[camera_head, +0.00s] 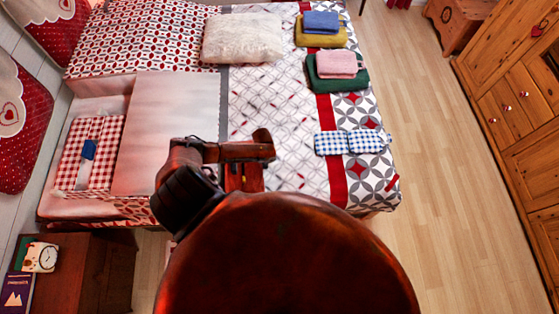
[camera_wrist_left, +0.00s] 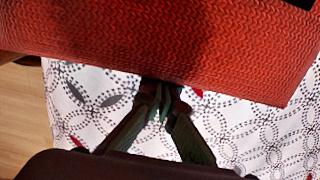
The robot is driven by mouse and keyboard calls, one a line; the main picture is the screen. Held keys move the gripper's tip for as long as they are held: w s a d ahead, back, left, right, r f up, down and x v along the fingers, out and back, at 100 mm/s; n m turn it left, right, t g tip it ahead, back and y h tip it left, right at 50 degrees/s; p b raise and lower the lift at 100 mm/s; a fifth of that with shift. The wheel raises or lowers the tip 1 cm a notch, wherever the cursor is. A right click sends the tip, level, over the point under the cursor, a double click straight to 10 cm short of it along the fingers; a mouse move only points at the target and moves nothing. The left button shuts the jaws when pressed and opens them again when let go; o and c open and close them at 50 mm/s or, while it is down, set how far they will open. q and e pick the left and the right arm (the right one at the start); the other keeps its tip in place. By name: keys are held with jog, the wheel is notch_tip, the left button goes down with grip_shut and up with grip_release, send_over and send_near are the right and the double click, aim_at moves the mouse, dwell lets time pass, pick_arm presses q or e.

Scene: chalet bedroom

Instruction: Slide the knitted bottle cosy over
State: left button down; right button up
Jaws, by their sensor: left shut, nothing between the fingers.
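An orange-red thing with a ribbed, knit-like surface (camera_wrist_left: 160,45) fills the top of the left wrist view; it looks like the knitted cosy, but its whole shape is cut off. My left gripper (camera_wrist_left: 158,92) has its fingers together and empty, tips at the lower edge of this thing; I cannot tell if they touch. In the head view my left gripper (camera_head: 240,152) is above the bed, partly hidden by my own arm. I cannot make out a bottle in either view. My right gripper is not in view.
The bed (camera_head: 275,90) holds an open suitcase (camera_head: 170,120), a fluffy cushion (camera_head: 243,38), folded cloths (camera_head: 338,85) and a blue checked item (camera_head: 352,142).

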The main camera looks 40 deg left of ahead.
pick_arm(q)
jog(key=shift+s+a, duration=0.6)
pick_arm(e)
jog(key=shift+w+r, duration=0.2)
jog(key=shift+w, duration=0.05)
pick_arm(q)
jog(key=w+d, duration=0.3)
jog(key=shift+d+p, duration=0.15)
jog(key=shift+p, duration=0.2)
jog(key=r, duration=0.6)
jog(key=shift+s+a+p, duration=0.1)
jog(key=shift+a+p, duration=0.15)
jog(key=shift+p, duration=0.15)
notch_tip(320, 180, up, 4)
jog(key=shift+d+f, duration=0.1)
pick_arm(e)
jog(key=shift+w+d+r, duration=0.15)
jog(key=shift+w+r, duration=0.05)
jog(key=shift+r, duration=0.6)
